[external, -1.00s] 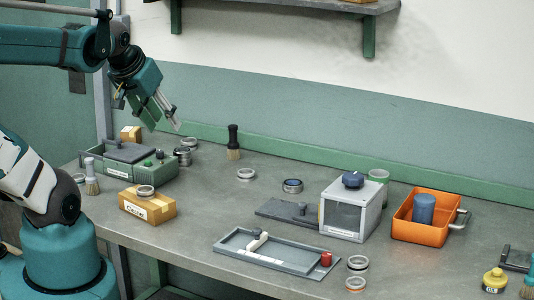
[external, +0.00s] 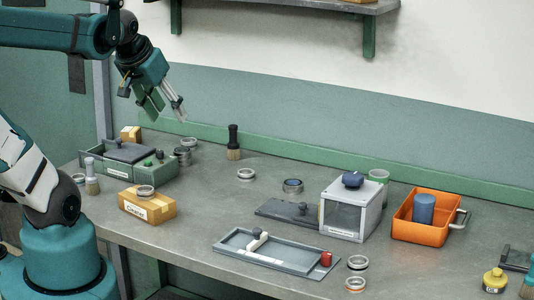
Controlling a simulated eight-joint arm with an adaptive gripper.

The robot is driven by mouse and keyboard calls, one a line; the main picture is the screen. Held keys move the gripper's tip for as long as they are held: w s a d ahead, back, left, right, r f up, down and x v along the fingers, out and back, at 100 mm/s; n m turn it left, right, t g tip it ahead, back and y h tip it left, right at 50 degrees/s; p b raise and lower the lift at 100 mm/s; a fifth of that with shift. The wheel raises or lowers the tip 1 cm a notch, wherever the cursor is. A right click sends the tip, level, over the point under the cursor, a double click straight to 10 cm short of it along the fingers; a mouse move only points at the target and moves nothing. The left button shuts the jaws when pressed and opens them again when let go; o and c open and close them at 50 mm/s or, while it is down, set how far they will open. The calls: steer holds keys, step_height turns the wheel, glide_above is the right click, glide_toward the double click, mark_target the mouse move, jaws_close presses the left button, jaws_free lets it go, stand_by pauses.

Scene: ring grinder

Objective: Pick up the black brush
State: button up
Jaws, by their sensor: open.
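The black brush (external: 233,141) stands upright on its tan bristles near the back edge of the bench, its dark handle pointing up. My gripper (external: 170,112) is open and empty. It hangs in the air to the left of the brush and higher than it, above the green machine. Nothing touches the brush. A second brush with a grey handle (external: 91,177) stands at the left front of the bench. A teal brush (external: 528,285) is partly cut off at the right edge.
Metal rings (external: 183,154) lie between the green grinder box (external: 135,165) and the brush. A cardboard box (external: 147,206), a grey tray (external: 275,253), a grey clear-fronted box (external: 350,208) and an orange bin (external: 424,218) stand on the bench. Bench around the brush's right side is clear.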

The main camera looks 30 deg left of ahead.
steer(key=w+a+r+m+g, duration=0.15)
steer(key=w+a, duration=0.25)
steer(key=w, duration=1.2)
steer(key=m+g, duration=0.3)
steer(key=m, duration=0.3)
glide_above(233, 126)
steer(key=s+a, duration=0.3)
steer(key=a, duration=0.1)
steer(key=s+f+x, duration=0.1)
steer(key=s+x, duration=0.2)
steer(key=x, duration=1.3)
steer(key=w+d+f+m, duration=0.1)
steer(key=d+f+m+g+p, duration=0.1)
steer(key=f+m, duration=0.1)
steer(key=w+d+f+m+g+p, duration=0.1)
steer(key=f, duration=0.1)
steer(key=shift+w+d+m, duration=0.25)
steer(key=shift+w+d, duration=0.05)
steer(key=shift+w+d+f+m, duration=0.1)
steer(key=shift+d+f+m, duration=0.3)
steer(key=shift+f, duration=0.15)
steer(key=shift+f, duration=1.3)
